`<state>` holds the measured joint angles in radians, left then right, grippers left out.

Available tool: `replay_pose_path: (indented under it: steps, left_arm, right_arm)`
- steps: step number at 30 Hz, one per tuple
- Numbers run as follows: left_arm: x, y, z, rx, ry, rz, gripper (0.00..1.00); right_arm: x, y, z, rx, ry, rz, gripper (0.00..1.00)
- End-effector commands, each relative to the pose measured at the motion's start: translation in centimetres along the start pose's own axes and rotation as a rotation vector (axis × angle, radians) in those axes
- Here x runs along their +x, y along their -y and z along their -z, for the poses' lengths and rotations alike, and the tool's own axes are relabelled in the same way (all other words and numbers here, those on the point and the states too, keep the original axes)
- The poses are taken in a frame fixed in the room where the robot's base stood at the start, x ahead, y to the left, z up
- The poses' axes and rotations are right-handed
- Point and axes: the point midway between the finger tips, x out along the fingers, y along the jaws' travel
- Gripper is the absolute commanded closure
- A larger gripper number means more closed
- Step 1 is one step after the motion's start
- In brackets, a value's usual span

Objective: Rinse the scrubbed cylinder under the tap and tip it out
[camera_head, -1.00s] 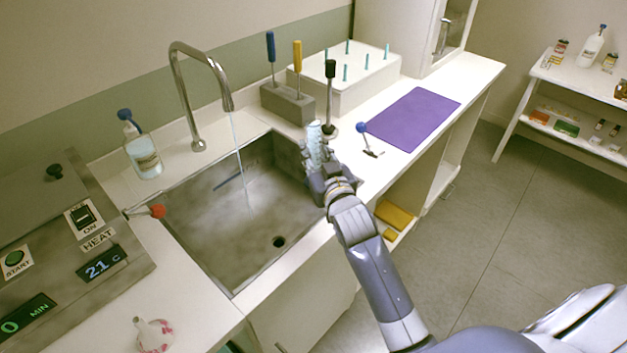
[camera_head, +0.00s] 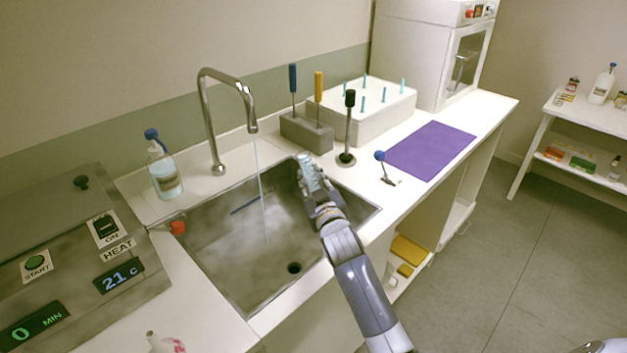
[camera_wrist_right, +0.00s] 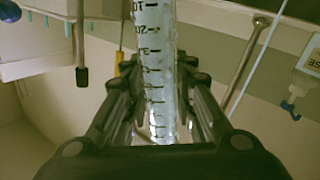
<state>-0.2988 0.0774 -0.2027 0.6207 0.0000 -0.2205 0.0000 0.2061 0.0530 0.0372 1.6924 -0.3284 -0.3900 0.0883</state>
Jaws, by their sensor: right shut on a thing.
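The clear graduated cylinder (camera_head: 309,172) is in my right gripper (camera_head: 312,186), held over the right side of the sink. In the right wrist view the cylinder (camera_wrist_right: 154,70) shows dark graduation marks, with the fingers of my right gripper (camera_wrist_right: 160,100) closed on both its sides. The curved metal tap (camera_head: 228,82) is running, and its thin water stream (camera_head: 261,185) falls into the sink (camera_head: 225,283) to the left of the cylinder, apart from it. The cylinder's lower part is hidden by the gripper. My left gripper is not in view.
A stand with brushes (camera_head: 306,132) and a white peg rack (camera_head: 375,112) stand behind the sink. A black-topped rod (camera_head: 349,125) and a blue-knobbed lever (camera_head: 381,160) are to the right, near a purple mat (camera_head: 432,149). A soap bottle (camera_head: 164,174) stands at the left.

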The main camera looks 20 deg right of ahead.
Motion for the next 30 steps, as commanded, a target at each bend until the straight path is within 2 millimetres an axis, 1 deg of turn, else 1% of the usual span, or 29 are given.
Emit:
replay_pose_path:
  steps: [1, 3, 6, 21, 30]
  left_arm:
    - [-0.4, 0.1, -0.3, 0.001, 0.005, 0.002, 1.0]
    - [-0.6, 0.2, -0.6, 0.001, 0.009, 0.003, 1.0]
    - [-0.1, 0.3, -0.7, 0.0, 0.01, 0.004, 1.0]
    - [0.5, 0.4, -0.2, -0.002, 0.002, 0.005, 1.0]
    - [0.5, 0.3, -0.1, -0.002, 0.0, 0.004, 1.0]
  right_arm:
    - [0.0, -0.1, 0.5, -0.035, 0.001, -0.001, 1.0]
    - [0.0, 0.0, 0.7, -0.081, 0.008, -0.001, 1.0]
    - [0.1, 0.3, 0.2, -0.132, 0.015, -0.001, 1.0]
    - [0.2, 1.5, -0.6, -0.385, 0.049, -0.001, 1.0]
    - [0.2, 1.5, -0.7, -0.386, 0.05, -0.001, 1.0]
